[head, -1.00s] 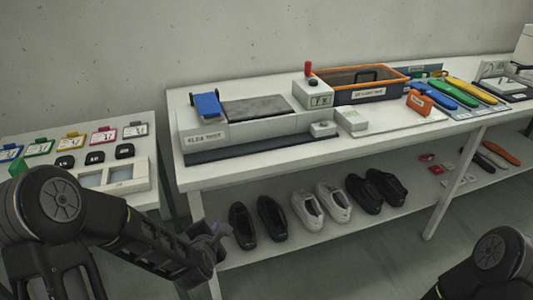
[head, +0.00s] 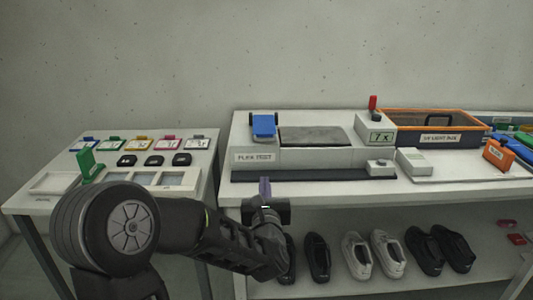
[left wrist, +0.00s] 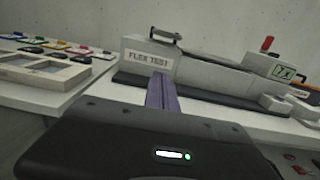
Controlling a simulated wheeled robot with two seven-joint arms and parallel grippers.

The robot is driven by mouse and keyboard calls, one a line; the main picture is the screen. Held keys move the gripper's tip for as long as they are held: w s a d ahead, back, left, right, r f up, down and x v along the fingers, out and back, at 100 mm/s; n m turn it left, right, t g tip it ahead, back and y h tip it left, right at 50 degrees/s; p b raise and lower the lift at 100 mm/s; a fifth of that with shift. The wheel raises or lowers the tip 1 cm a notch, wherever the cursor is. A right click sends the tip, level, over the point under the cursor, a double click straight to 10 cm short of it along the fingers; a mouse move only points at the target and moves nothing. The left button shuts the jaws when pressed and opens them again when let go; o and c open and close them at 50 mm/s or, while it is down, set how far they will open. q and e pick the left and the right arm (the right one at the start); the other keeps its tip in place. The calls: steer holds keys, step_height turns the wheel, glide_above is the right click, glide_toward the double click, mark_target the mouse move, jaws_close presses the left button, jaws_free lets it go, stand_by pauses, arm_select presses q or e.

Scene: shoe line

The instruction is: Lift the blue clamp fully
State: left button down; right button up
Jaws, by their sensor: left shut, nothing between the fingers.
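The blue clamp (head: 264,126) is a small blue plate with dark ends at the left end of the grey flex tester (head: 310,158). It looks tilted in the head view. In the left wrist view a dark-edged bar tops the tester (left wrist: 205,72)'s left end; its blue face does not show there. My left gripper (head: 265,188) is shut and empty, its purple fingers pointing up in front of the tester's front edge, below and apart from the clamp. The fingers also show in the left wrist view (left wrist: 162,92). My right gripper is out of view.
A red-knobbed counter box (head: 376,128) and an orange-rimmed bin (head: 440,120) stand to the tester's right. A side table at left holds coloured tags and a green clip (head: 88,165). Several shoes (head: 358,256) stand on the lower shelf.

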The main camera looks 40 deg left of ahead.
arm_select(q)
steer(key=p+x, duration=0.2)
steer(key=x, duration=0.7)
steer(key=shift+w+a, duration=0.2)
steer(key=shift+w+a+r+p, duration=0.15)
steer(key=shift+r+p, duration=0.1)
steer(key=shift+r, duration=0.4)
steer(key=shift+w+a+r+p, duration=0.1)
steer(key=shift+w+r+p, duration=0.15)
steer(key=shift+r, duration=0.35)
steer(key=shift+w+a+r+p, duration=0.15)
steer(key=shift+r+p, duration=0.1)
steer(key=shift+r, duration=0.4)
steer(key=shift+r, duration=0.1)
